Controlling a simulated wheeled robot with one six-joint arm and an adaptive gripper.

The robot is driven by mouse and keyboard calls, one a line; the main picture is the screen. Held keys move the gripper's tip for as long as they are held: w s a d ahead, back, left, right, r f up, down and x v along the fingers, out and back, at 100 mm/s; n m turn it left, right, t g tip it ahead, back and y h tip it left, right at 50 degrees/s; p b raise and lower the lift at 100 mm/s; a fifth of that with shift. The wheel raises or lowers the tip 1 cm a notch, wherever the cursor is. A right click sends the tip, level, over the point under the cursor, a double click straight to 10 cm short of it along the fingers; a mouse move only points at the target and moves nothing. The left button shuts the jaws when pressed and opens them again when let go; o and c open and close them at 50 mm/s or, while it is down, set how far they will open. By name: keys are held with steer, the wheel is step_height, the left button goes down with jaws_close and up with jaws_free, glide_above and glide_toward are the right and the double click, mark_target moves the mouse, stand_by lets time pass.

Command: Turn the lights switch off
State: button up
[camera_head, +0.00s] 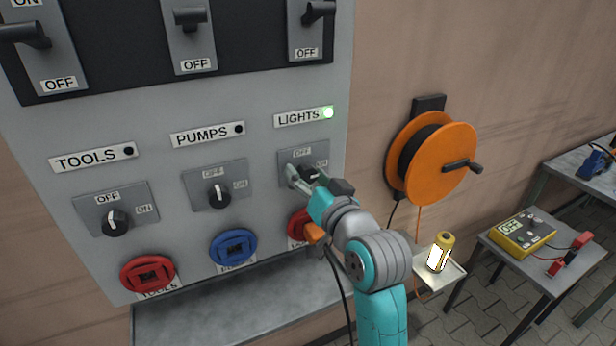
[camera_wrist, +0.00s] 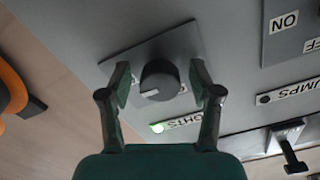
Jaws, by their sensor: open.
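The lights switch (camera_head: 309,172) is a black rotary knob on a grey plate, under the LIGHTS label (camera_head: 298,117). The green lamp (camera_head: 328,113) beside that label is lit. In the wrist view the knob (camera_wrist: 160,78) stands between my fingers, and its white mark points to the left of that picture. My gripper (camera_head: 306,180) is open, with one finger on each side of the knob. In the wrist view my gripper (camera_wrist: 161,84) shows a gap on both sides of it. In the head view my fingers partly hide the knob and its plate.
The PUMPS knob (camera_head: 219,196) and TOOLS knob (camera_head: 115,222) are to the left, their lamps dark. Sockets sit below, including a blue one (camera_head: 233,249). An orange cable reel (camera_head: 446,165) hangs on the wall at right. A yellow meter (camera_head: 522,234) lies on a table.

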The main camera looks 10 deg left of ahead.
steer(key=c, duration=1.2)
steer(key=shift+o, duration=0.2)
steer(key=shift+n, duration=0.3)
steer(key=n, duration=0.4)
steer(key=shift+d, duration=0.1)
steer(key=n, duration=0.9)
steer(key=shift+w, duration=0.1)
steer(key=shift+d+n, duration=0.1)
steer(key=shift+n, duration=2)
